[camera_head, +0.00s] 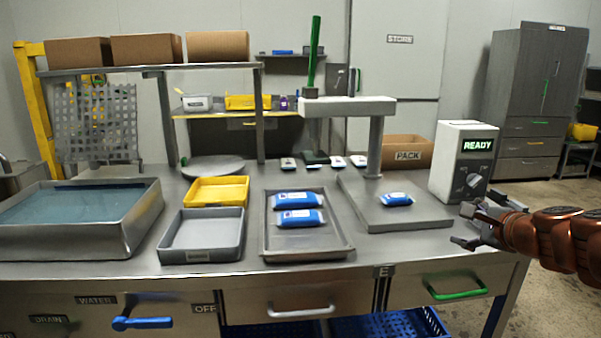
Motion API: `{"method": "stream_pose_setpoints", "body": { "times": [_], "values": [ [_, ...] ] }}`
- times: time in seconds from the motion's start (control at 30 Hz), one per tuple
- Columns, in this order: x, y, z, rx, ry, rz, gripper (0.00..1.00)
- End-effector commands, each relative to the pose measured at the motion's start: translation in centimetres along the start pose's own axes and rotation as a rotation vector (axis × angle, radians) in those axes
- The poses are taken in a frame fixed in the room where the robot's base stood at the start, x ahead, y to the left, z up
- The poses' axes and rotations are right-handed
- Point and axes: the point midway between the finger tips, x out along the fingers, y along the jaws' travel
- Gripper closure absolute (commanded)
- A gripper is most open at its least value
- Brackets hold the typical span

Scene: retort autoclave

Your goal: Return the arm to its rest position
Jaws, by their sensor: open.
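My gripper (466,226) is at the right of the view, at the end of my copper-coloured arm. It points left, near the front right edge of the steel bench (400,250). Its jaws are open with nothing between them. It is apart from the control box (463,165), which shows READY on a green display above a dial. The box stands just behind the gripper.
A blue pouch (397,199) lies on the press base (372,212). Two more lie in a steel tray (337,243). A yellow tray (215,191), a grey tray (201,238) and a water basin (140,227) stand further left.

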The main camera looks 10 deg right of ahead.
Motion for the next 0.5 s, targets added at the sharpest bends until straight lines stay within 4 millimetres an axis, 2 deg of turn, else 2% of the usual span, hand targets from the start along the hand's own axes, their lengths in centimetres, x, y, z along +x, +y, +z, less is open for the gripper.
{"method": "stream_pose_setpoints", "body": {
  "times": [0.03, 0.1, 0.2, 0.27, 0.4, 0.5],
  "values": [
    [0.6, 1.6, 2.3, -0.067, -0.038, 0.051, 0.31],
    [1.2, 4.4, 5.5, -0.175, -0.096, 0.130, 0.31],
    [1.3, 8.9, 9.8, -0.348, -0.185, 0.251, 0.31],
    [1.0, 11.7, 12.0, -0.454, -0.236, 0.324, 0.31],
    [-1.0, 19.3, 15.9, -0.708, -0.372, 0.516, 0.31],
    [-3.6, 24.6, 17.3, -0.903, -0.471, 0.661, 0.31]
  ]
}}
